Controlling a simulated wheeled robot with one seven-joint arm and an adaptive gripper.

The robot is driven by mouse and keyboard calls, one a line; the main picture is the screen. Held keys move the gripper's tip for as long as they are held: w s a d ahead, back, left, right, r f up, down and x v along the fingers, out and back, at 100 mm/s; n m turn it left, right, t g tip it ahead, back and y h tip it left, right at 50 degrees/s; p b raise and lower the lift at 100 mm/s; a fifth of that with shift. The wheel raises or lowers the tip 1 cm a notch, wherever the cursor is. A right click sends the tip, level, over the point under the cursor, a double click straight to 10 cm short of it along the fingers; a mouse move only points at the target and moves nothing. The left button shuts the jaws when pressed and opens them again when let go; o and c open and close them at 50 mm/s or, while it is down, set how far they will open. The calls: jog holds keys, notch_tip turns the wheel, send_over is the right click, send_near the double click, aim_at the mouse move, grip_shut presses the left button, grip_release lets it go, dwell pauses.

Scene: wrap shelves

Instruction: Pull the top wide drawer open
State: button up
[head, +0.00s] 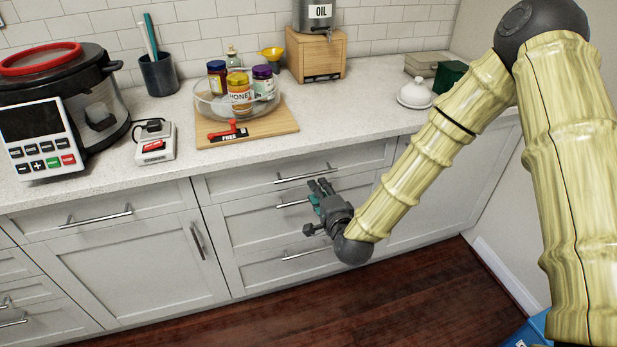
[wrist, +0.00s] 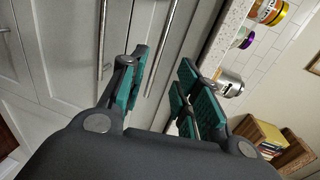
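The top wide drawer (head: 255,183) is the uppermost of a stack of white drawers under the counter, and it looks shut. Its bar handle (head: 302,174) runs along its front and also shows in the wrist view (wrist: 161,48). My gripper (head: 322,190) is in front of the stack, just below that handle in the head view. In the wrist view my gripper (wrist: 163,80) has its teal-padded fingers apart, with nothing between the pads. The top handle lies beyond and between the fingertips there. I cannot tell the exact distance to it.
Below are a middle drawer handle (head: 292,203) and a lower one (head: 305,253). The cabinet to the left has a handled drawer (head: 95,217) and a door. The counter above holds a wooden board (head: 270,130) with jars.

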aim_at(308, 176)
jog(key=p+x, duration=0.1)
jog(key=x, duration=0.9)
jog(key=shift+w+f, duration=0.1)
jog(key=shift+w, duration=0.1)
jog(key=shift+c, duration=0.5)
grip_shut()
